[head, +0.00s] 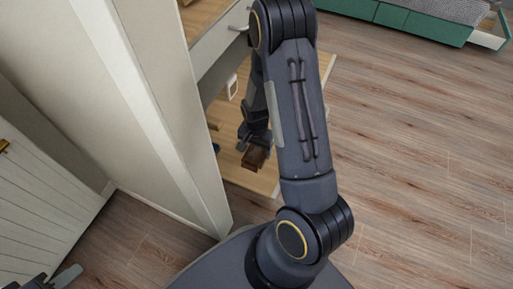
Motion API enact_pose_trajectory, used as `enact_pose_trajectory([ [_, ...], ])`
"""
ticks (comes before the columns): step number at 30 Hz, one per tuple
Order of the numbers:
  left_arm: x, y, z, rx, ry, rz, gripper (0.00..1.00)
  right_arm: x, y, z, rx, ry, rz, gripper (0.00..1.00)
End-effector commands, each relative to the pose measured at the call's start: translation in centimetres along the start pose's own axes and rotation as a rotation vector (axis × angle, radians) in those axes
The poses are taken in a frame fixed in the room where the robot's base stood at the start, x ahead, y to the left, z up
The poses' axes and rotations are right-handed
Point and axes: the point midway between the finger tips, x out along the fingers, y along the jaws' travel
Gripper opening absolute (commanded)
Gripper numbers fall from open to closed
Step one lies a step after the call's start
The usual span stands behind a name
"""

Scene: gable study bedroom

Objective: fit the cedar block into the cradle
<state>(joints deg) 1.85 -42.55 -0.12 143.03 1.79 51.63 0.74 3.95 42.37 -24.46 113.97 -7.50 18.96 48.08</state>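My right arm reaches into a low open wooden shelf space, and its gripper (255,138) is beside the cabinet panel. A brown wooden block (254,158), which looks like the cedar block, sits at its fingertips, and the fingers appear closed on it. Whether the block touches the shelf board below is hard to tell. I cannot make out the cradle; the arm and panel hide part of the shelf. My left gripper (52,281) is at the bottom left corner, cut off by the picture edge, away from the shelf.
The pale panel (150,110) stands close left of the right gripper. The wooden shelf board (262,182) holds a small white object (232,87) and a blue one (216,148) at the panel edge. A drawer (222,50) is above. Open floor (420,170) lies right.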

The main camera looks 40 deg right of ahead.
Motion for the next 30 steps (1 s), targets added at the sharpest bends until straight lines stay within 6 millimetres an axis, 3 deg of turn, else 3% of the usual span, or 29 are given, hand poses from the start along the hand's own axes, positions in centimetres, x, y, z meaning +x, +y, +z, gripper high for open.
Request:
enact_pose_trajectory([
  [10,-0.6,0.3,-0.3,0.0,0.0,0.0,0.36,-1.2,-0.1,0.0,0.0,0.001,-0.002,0.7],
  [21,-3.4,1.6,-1.7,0.0,0.0,0.0,0.36,-8.9,-0.1,0.0,-0.001,0.002,-0.004,0.7],
  [30,-4.4,2.0,-2.2,0.0,0.0,0.0,0.36,-12.3,0.0,0.1,-0.002,-0.001,-0.004,0.7],
])
